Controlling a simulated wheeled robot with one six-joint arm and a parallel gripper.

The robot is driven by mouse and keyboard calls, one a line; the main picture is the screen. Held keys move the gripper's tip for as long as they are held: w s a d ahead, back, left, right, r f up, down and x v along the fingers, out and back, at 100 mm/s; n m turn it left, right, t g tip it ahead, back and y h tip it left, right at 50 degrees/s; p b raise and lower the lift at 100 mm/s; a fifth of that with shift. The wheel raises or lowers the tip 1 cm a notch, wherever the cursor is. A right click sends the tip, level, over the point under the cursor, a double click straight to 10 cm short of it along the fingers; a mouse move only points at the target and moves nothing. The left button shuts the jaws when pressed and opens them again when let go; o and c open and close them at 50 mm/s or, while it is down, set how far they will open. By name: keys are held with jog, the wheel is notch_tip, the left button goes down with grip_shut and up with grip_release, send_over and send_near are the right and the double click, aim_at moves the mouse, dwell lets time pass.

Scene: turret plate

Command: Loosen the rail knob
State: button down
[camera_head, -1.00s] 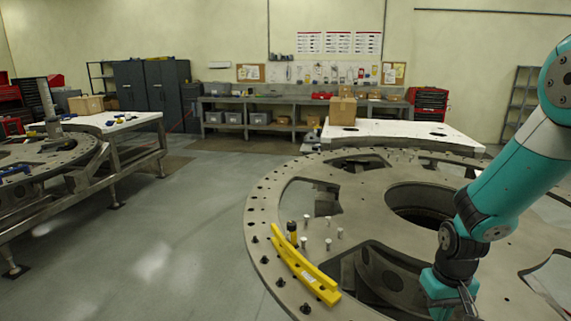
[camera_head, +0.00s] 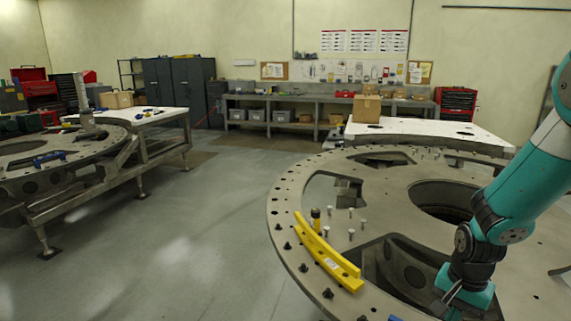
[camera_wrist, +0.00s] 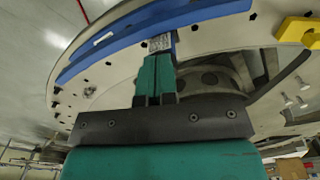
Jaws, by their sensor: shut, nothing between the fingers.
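My gripper (camera_wrist: 156,60) has teal fingers, shut together with nothing between them. In the wrist view the fingertips are close to a small grey, patterned block (camera_wrist: 160,43) at the edge of a curved blue rail (camera_wrist: 205,17). I cannot tell whether the block touches the fingers or is the rail knob. A curved yellow rail (camera_head: 328,253) lies on the near left of the ring plate's rim, with a small black and yellow upright part (camera_head: 316,217) beside it. The yellow rail's end also shows in the wrist view (camera_wrist: 299,30). In the head view my fingertips are largely out of frame.
The big ring plate (camera_head: 287,190) has wide openings, several dark knobs on its rim and several upright pale pins (camera_head: 351,233). A second plate on a stand (camera_head: 100,160) is at the left. The floor (camera_head: 190,240) between them is clear.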

notch_tip(320, 180, down, 2)
jog(key=shift+f+b, duration=0.2)
jog(key=shift+b, duration=0.35)
jog(key=shift+s+a+f, duration=0.15)
jog(key=shift+s+f, duration=0.05)
jog(key=shift+s, duration=0.05)
jog(key=shift+f, duration=0.1)
jog(key=shift+s+d, duration=0.3)
jog(key=shift+d, duration=0.2)
dwell(0.3)
jog(key=shift+s+a, duration=0.2)
jog(key=shift+a, duration=0.05)
jog(key=shift+p, duration=0.35)
notch_tip(320, 180, up, 6)
jog(key=p, duration=0.5)
jog(key=shift+w, duration=0.3)
